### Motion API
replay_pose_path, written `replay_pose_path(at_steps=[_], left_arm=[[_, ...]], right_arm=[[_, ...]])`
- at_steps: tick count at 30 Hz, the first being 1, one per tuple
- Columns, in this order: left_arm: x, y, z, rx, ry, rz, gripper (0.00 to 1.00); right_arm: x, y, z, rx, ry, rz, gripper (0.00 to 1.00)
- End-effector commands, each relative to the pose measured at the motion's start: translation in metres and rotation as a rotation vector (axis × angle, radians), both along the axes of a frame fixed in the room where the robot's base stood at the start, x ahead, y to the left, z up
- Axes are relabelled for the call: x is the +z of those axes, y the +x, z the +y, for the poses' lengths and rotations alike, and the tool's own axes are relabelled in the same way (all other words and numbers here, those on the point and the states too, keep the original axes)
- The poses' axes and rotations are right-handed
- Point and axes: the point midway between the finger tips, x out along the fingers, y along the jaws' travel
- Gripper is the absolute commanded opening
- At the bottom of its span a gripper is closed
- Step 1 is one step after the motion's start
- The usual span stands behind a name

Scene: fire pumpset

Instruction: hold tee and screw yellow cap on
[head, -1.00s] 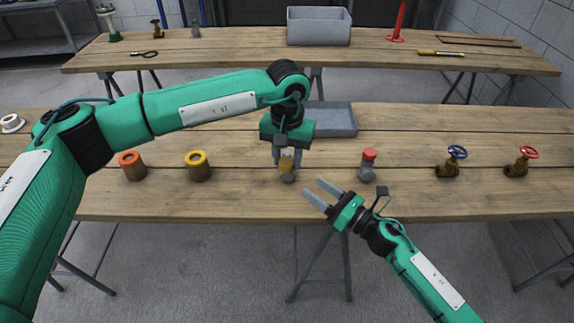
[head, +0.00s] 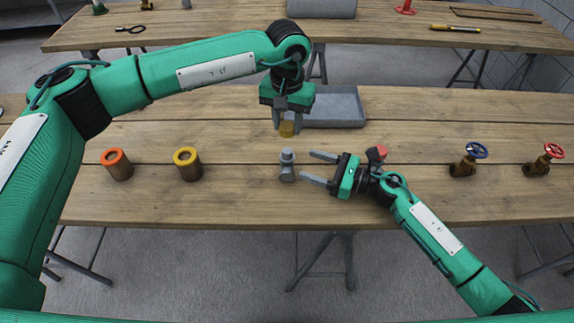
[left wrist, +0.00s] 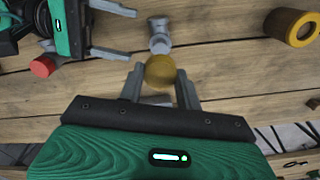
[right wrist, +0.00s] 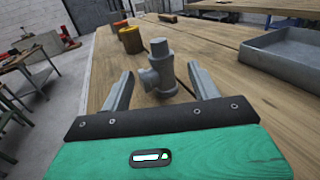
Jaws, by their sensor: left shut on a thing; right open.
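The grey tee (head: 287,167) stands upright on the front table, its top bare; it also shows in the right wrist view (right wrist: 158,75). My left gripper (head: 286,120) is shut on the yellow cap (head: 287,130), which is apart from the tee and appears above or behind it. The left wrist view shows the cap (left wrist: 160,70) between the fingers, with the tee (left wrist: 159,38) beyond. My right gripper (head: 307,166) is open and low, to the right of the tee. Its fingers point at the tee, with the tips close to either side of it in the right wrist view.
A red-topped fitting (head: 376,153) is partly hidden behind my right gripper. Orange-ringed (head: 118,166) and yellow-ringed (head: 188,165) cylinders stand left. Blue-wheel (head: 467,162) and red-wheel (head: 543,161) valves stand right. A grey tray (head: 345,107) lies behind my left gripper.

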Motion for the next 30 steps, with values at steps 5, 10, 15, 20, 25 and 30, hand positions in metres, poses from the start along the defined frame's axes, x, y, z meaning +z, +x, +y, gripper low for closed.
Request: replay_pose_path(at_steps=[5,10,15,20,25,30], left_arm=[[0.0,0.0,0.0,0.0,0.0,0.0,0.12],[0.0,0.0,0.0,0.0,0.0,0.0,0.12],[0.0,0.0,0.0,0.0,0.0,0.0,0.12],[0.0,0.0,0.0,0.0,0.0,0.0,0.12],[0.0,0.0,0.0,0.0,0.0,0.0,0.12],[0.0,0.0,0.0,0.0,0.0,0.0,0.12]], right_arm=[[0.001,0.006,0.013,0.001,0.003,-0.001,0.62],[0.001,0.016,0.037,0.0,0.002,-0.002,0.62],[0.001,0.024,0.058,0.0,0.002,0.0,0.62],[0.0,0.028,0.068,-0.001,0.001,0.001,0.62],[0.0,0.029,0.069,-0.001,0.001,0.0,0.62],[0.0,0.029,0.069,-0.001,0.001,0.001,0.56]])
